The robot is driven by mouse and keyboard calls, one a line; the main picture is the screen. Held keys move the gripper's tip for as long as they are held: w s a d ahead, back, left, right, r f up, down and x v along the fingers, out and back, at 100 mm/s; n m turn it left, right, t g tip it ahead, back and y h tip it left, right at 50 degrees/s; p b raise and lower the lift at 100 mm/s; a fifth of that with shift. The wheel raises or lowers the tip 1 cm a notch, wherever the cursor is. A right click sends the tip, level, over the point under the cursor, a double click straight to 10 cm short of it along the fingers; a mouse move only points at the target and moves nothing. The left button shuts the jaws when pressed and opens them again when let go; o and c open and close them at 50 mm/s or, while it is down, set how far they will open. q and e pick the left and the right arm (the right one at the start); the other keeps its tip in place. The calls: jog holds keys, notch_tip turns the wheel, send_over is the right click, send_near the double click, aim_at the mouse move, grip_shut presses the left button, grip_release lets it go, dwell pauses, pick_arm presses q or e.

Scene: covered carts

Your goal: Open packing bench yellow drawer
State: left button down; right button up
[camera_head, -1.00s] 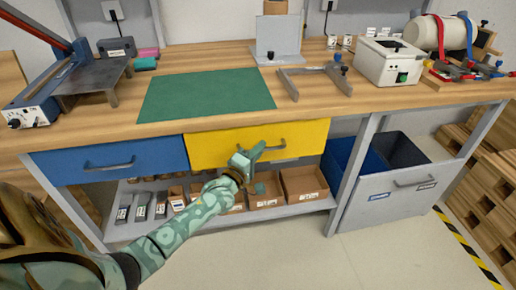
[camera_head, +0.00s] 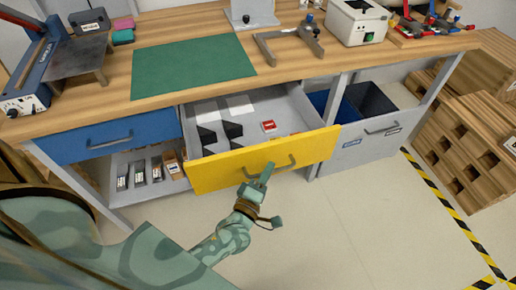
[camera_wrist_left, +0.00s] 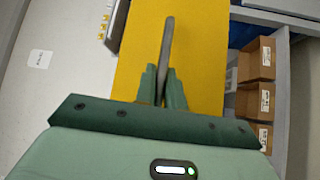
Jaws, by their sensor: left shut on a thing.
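The yellow drawer (camera_head: 215,172) of the packing bench is pulled well out, and its inside shows from above. In it lie white sheets, black dividers and a small red item (camera_head: 269,126). My left gripper (camera_head: 262,172) is at the drawer's dark bar handle (camera_head: 285,163), in front of the yellow face. In the left wrist view the two green fingers (camera_wrist_left: 164,85) are shut on the handle (camera_wrist_left: 167,45), with the yellow front behind it. My right gripper is not in view.
A shut blue drawer (camera_head: 105,140) is left of the yellow one. The bench top holds a green mat (camera_head: 190,68). Grey bins (camera_head: 365,140) stand under the bench at right, with wooden crates (camera_head: 465,150) beyond. Floor in front is clear.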

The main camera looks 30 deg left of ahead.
pick_arm(q)
jog(key=s+d, duration=0.4)
jog(key=d, duration=0.1)
jog(key=shift+p, duration=0.4)
jog(key=shift+s+a+f, duration=0.1)
jog(key=c, duration=1.5)
grip_release()
jog(key=s+d+f, duration=0.1)
jog(key=s+f, duration=0.1)
jog(key=s, duration=1.4)
jog(key=shift+d+p, duration=0.1)
jog(key=shift+p, duration=0.2)
